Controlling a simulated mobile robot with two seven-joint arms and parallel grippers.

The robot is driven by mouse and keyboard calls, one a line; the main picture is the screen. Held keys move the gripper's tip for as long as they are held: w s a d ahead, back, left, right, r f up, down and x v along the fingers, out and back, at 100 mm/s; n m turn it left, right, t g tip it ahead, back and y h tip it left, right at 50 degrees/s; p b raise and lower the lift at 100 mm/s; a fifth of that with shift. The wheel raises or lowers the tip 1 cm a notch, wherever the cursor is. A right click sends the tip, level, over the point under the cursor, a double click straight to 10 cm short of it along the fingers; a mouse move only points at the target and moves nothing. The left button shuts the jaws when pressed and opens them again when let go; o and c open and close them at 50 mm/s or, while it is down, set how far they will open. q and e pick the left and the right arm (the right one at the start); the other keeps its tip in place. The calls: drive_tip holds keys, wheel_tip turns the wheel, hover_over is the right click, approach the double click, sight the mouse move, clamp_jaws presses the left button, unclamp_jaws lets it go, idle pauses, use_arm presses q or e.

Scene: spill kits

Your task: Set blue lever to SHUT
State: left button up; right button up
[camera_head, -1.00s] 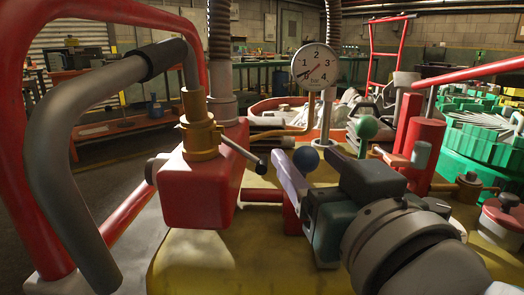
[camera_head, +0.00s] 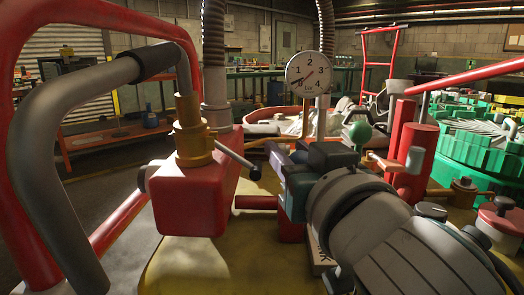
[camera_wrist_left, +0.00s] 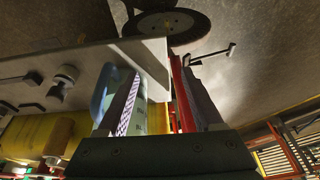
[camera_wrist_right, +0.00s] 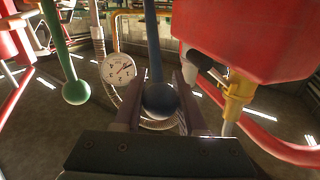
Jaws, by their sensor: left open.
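The blue lever (camera_wrist_right: 160,98), a dark ball knob on a straight rod, shows in the right wrist view between the fingers of my right gripper (camera_wrist_right: 158,98). The fingers lie close against both sides of the knob. In the head view my right gripper (camera_head: 287,163) reaches in from the lower right and hides the blue knob. The lever's position marks are not readable. My left gripper (camera_wrist_left: 165,95) is open in the left wrist view, with a pale panel and a red bar beyond its fingers.
A round dial (camera_head: 309,73) stands behind. Red posts (camera_head: 410,160) and a green drum (camera_head: 475,145) are to the right.

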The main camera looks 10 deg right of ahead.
clamp_jaws()
idle(0.9)
